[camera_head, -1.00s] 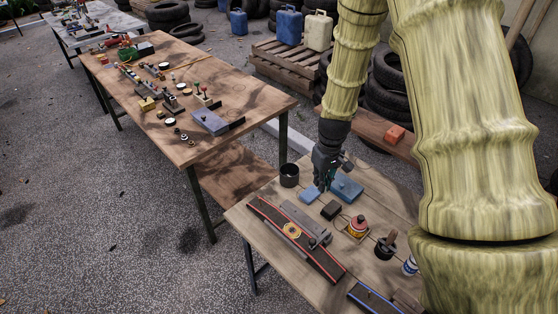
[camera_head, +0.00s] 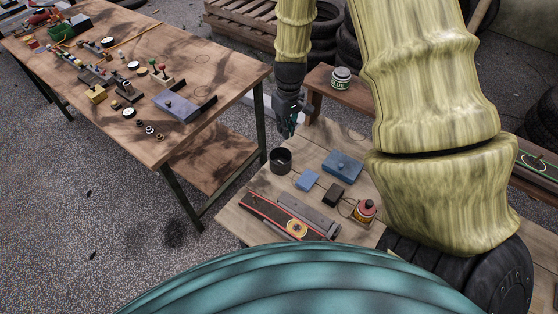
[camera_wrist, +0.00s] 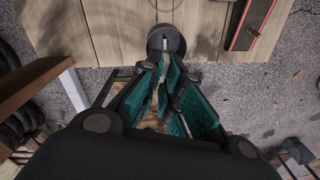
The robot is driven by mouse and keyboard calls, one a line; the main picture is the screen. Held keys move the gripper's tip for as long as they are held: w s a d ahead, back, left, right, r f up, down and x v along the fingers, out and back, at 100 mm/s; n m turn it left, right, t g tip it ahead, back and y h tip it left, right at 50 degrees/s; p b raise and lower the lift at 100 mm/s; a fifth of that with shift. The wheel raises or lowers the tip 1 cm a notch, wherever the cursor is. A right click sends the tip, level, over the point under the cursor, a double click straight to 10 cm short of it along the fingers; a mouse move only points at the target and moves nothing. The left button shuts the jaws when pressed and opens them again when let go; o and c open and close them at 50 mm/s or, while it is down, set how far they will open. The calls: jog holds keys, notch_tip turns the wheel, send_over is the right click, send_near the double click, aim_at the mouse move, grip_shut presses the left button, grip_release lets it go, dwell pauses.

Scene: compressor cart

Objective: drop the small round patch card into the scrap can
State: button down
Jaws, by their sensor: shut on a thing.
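My gripper (camera_head: 289,130) is in the air above and slightly right of the can in the head view. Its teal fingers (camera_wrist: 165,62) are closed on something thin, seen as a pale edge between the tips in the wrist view. It fits the small round patch card edge-on, but its round face is hidden.
A second bench (camera_head: 200,75) with many small parts stands to the left.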

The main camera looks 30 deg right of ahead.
jog(key=f+b, duration=0.2)
jog(key=f, duration=0.1)
jog(key=f+b, duration=0.1)
jog(key=f, duration=0.1)
jog(key=shift+w, duration=0.25)
jog(key=shift+w+f, duration=0.1)
jog(key=c, duration=1.5)
grip_release()
jog(key=r, duration=1.2)
jog(key=shift+d, duration=0.25)
